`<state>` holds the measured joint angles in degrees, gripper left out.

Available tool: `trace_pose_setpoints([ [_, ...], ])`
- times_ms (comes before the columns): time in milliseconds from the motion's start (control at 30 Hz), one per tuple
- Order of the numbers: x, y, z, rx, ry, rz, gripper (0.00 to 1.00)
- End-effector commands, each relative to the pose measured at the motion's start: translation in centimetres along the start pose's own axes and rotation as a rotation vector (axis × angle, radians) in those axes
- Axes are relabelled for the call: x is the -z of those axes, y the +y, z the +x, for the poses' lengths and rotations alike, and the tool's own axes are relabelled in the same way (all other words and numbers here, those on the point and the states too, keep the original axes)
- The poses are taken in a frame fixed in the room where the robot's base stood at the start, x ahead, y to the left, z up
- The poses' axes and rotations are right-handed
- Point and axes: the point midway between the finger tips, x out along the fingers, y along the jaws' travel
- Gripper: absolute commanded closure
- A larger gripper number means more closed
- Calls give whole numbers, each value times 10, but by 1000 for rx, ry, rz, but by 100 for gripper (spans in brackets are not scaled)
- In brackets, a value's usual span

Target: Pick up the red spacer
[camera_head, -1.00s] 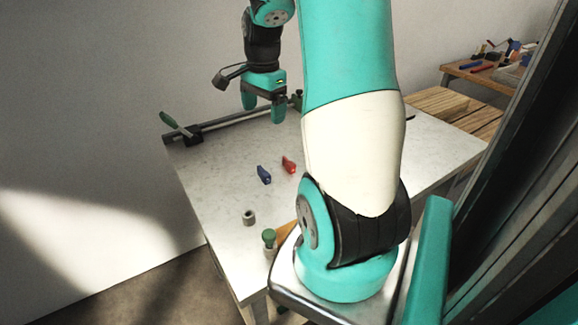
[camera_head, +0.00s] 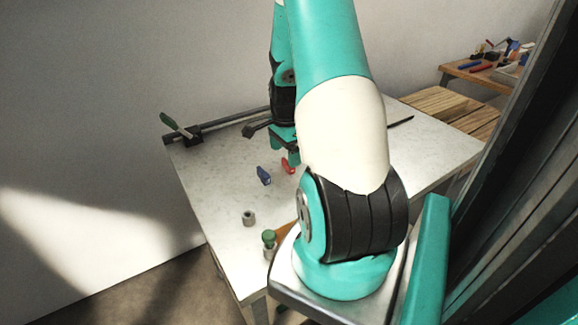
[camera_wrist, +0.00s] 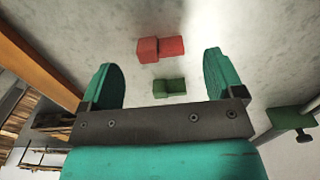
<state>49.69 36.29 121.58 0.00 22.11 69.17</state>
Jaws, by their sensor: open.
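The red spacer (camera_head: 288,165) lies on the pale table (camera_head: 225,175), just right of a blue piece (camera_head: 264,175). In the wrist view the red spacer (camera_wrist: 160,48) shows as two joined red blocks, ahead of and between my fingers. My gripper (camera_head: 283,153) is over the table near the red spacer; my arm hides part of it. In the wrist view my gripper (camera_wrist: 165,78) is open and empty, its two teal fingers wide apart. The spacer is beyond the fingertips; contact is not seen.
A green piece (camera_wrist: 169,87) lies on the table between my fingers in the wrist view. A grey ring-shaped part (camera_head: 248,218) and a green-topped item (camera_head: 268,238) stand near the front edge. A dark rail with a green-handled clamp (camera_head: 178,127) runs along the back edge.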

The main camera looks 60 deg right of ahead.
Motion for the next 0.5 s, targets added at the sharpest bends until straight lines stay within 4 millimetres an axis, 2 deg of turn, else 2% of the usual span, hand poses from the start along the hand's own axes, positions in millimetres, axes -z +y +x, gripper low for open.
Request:
trace_pose_setpoints([
  [233,6,1,36,-4,-2,1,13],
  [500,6,1,45,-1,0,0,13],
])
